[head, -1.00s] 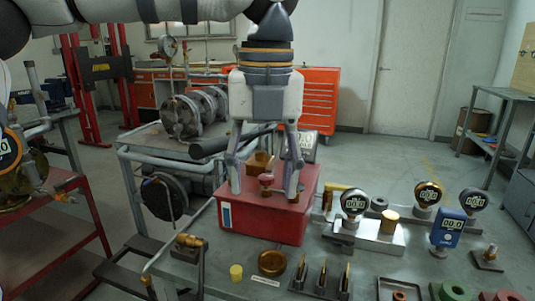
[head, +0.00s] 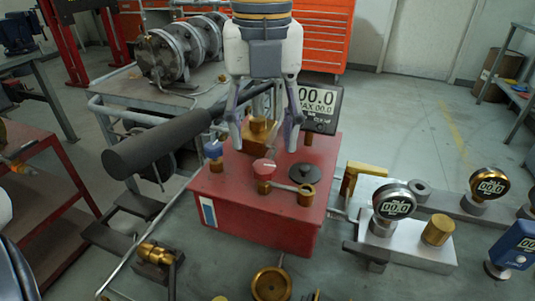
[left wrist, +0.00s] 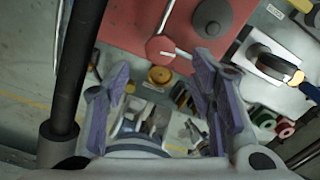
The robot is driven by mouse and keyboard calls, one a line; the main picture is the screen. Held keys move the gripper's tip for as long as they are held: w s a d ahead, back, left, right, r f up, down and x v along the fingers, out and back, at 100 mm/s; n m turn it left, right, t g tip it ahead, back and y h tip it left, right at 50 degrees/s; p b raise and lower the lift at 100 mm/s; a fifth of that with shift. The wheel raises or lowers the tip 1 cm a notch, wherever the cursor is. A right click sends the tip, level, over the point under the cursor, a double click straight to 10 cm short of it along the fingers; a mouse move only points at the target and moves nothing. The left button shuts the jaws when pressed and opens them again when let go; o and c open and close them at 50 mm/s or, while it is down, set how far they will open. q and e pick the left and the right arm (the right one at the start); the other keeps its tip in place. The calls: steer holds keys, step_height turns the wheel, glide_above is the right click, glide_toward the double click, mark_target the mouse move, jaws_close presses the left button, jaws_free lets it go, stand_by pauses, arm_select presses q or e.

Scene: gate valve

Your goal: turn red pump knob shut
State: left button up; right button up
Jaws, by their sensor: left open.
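The red knob (head: 264,167) sits on a brass stem on top of the red pump box (head: 265,222). It also shows in the left wrist view (left wrist: 161,48), beyond the fingertips. My left gripper (head: 264,146) points down over the box, fingers spread and empty. The knob lies just below and in front of its fingertips in the head view, in line with the gap between them. I see no finger contact with the knob. The left wrist view shows both fingers (left wrist: 160,72) apart. My right gripper is not in view.
A blue knob (head: 213,150) stands left of the red one, and a black disc (head: 303,173) to the right. A digital display (head: 318,105) stands behind. A thick dark bar (head: 165,142) extends left of the gripper. Gauges (head: 393,201) stand on the table's right.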

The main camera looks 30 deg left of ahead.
mark_target(264, 165)
arm_select(q)
step_height(264, 165, down, 6)
steer(key=shift+w+r+b, duration=0.1)
steer(key=shift+r+b, duration=0.15)
steer(key=shift+b, duration=0.15)
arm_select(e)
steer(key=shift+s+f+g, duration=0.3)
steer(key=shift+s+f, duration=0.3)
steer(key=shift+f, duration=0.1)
arm_select(q)
steer(key=shift+c, duration=0.3)
